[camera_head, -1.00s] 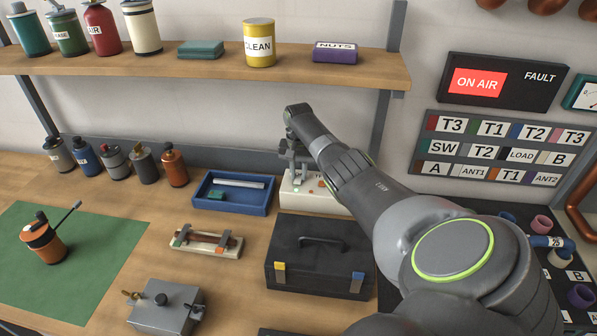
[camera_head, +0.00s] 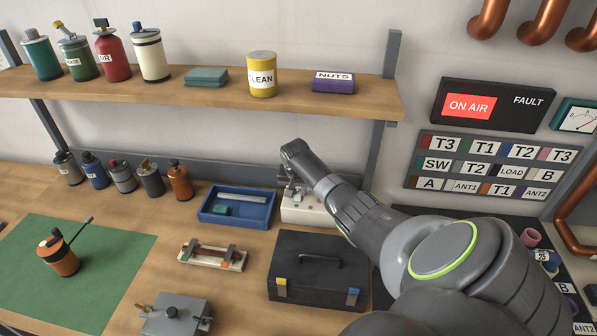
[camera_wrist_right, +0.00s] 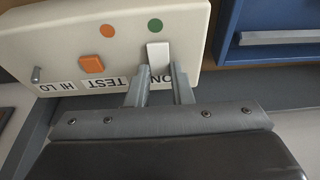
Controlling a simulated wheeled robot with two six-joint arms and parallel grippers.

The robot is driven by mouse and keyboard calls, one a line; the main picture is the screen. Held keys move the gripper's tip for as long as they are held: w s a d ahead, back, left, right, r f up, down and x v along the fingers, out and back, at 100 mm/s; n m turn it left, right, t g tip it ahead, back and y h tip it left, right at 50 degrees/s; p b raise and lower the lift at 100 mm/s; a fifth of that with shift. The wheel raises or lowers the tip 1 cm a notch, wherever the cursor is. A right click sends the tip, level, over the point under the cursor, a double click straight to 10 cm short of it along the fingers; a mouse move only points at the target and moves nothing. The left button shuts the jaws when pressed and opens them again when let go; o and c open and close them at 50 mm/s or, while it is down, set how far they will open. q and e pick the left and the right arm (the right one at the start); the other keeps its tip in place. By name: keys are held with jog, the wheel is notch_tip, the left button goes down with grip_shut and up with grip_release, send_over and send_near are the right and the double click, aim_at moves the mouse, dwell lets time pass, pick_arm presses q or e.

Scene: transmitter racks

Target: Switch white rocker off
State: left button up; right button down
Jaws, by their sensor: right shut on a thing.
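A white box (camera_head: 305,208) with coloured dots and labels stands at the back of the bench. In the right wrist view the box face (camera_wrist_right: 190,22) carries the white rocker (camera_wrist_right: 157,52) below a green dot, beside an orange button. My right gripper (camera_head: 289,190) reaches down to the box. In the right wrist view its two fingers (camera_wrist_right: 160,75) are closed around the rocker, one on each side. They partly cover the label under the rocker, and I cannot read the rocker's position. My left gripper is not in view.
An orange button (camera_wrist_right: 92,64) and a metal toggle (camera_wrist_right: 36,75) share the box face. A blue tray (camera_head: 237,222) is left of the box, and a black toolbox (camera_head: 318,272) is in front. The shelf (camera_head: 200,102) hangs above.

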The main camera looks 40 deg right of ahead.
aim_at(297, 200)
dwell(0.3)
jog(key=c, duration=1.3)
grip_release()
jog(key=shift+r, duration=0.15)
jog(key=shift+s+a+r+b, duration=0.15)
jog(key=shift+r+b, duration=0.15)
jog(key=shift+r, duration=0.3)
jog(key=shift+b+v, duration=0.6)
jog(key=shift+v, duration=2.4)
jog(key=shift+a+f, duration=0.1)
